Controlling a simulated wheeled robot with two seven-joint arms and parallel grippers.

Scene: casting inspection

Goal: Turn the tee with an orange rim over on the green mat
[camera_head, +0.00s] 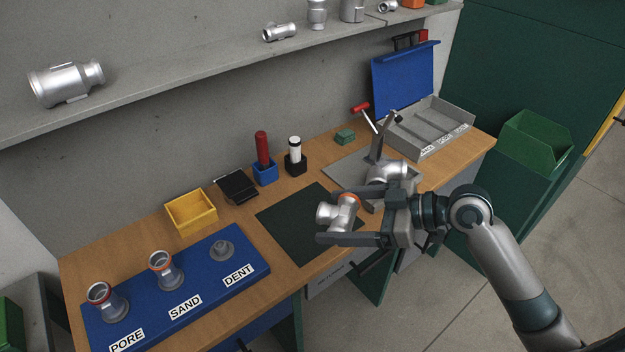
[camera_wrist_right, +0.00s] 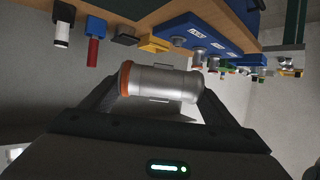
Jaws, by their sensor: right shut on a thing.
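The silver tee with an orange rim (camera_head: 338,214) is between the fingers of my right gripper (camera_head: 325,216), which is shut on it. It is held above the right front part of the dark green mat (camera_head: 285,222), apparently clear of it. In the right wrist view the tee (camera_wrist_right: 163,83) lies crosswise between both fingers (camera_wrist_right: 160,100), its orange rim at the left end. Part of the mat is hidden behind the tee and gripper. My left gripper is not in view.
A blue board (camera_head: 190,305) marked PORE, SAND and DENT carries castings at left. A yellow bin (camera_head: 191,212), black item (camera_head: 236,187) and two holders stand behind the mat. A grey fixture (camera_head: 345,170) with a silver part (camera_head: 385,172) stands right; a divided tray (camera_head: 430,125) is behind.

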